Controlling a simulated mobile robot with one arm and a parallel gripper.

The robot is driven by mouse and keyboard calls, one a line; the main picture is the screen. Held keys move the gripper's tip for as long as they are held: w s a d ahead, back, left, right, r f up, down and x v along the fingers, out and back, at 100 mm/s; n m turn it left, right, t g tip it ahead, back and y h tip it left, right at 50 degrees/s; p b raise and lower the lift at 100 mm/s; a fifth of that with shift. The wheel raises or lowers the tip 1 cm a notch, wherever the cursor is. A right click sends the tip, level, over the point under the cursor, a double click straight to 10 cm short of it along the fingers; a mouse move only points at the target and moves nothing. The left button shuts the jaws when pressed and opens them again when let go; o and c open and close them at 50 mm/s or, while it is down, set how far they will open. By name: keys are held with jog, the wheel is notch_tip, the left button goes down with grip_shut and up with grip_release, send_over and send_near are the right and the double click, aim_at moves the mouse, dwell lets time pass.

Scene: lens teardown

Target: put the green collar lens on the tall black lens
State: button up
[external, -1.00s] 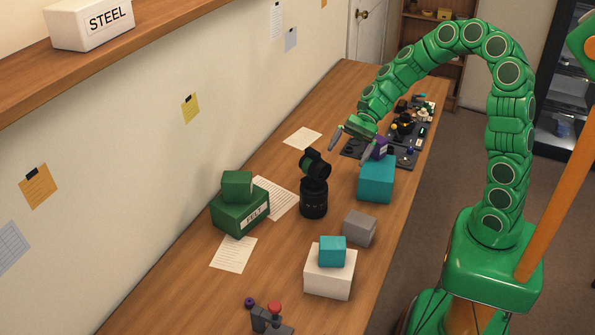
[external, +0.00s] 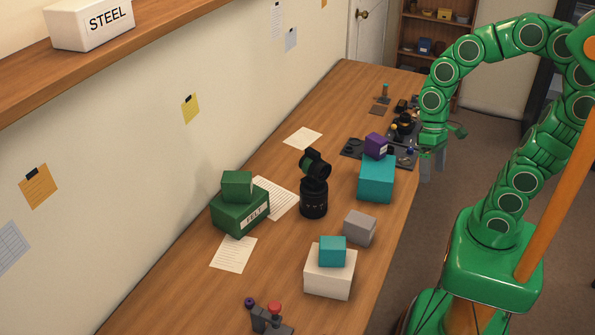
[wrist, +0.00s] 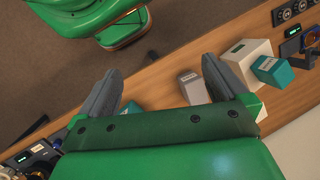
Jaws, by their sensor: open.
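The tall black lens (external: 314,199) stands upright on the bench in the external view. A shorter dark lens with a faint green tint (external: 316,164), which looks like the green collar lens, rests tilted on top of it. Its collar is too small to make out clearly. My gripper (external: 432,168) is open and empty, pointing down beside the bench's right edge, well to the right of both lenses. Its two spread fingers also show in the wrist view (wrist: 160,88), with nothing between them. I cannot make out either lens in the wrist view.
A purple box (external: 376,145) sits on a teal block (external: 376,180) between the lenses and my gripper. A grey block (external: 359,228) and a white box (external: 330,272) with a small teal box (external: 332,251) stand nearer. Green boxes (external: 240,212) stand left. Small parts clutter the far end.

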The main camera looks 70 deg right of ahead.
jog(key=s+d+r+n+h, duration=0.1)
jog(key=s+d+n+h, duration=0.2)
jog(key=s+d, duration=0.2)
jog(key=shift+s+d, duration=0.3)
jog(key=shift+s, duration=0.45)
dwell(0.6)
